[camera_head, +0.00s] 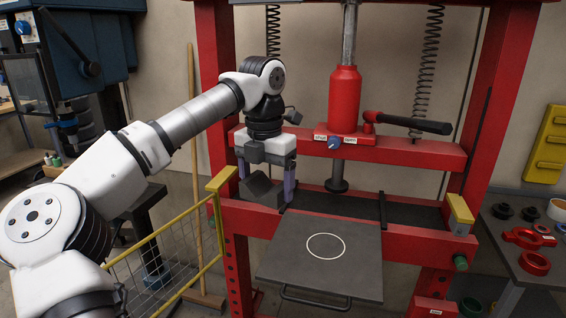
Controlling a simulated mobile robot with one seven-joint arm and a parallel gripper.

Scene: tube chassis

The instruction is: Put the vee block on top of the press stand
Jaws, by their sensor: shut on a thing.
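The vee block (262,191) is a dark grey block with a notch in its top. My gripper (266,180) points down and is shut on the block, with a finger at each side. The block is at the left side of the red press, in front of its frame. I cannot tell whether its underside touches anything. The press stand appears to be the dark grey square plate (283,259) with a white ring on top. It is at the front of the press, below and right of the gripper, and its top is bare.
The red press frame (406,240) surrounds the work area, with a red jack (345,100) and black lever (415,122) above. A yellow rail (165,232) stands at left. A side table (512,262) with red and black parts is at right.

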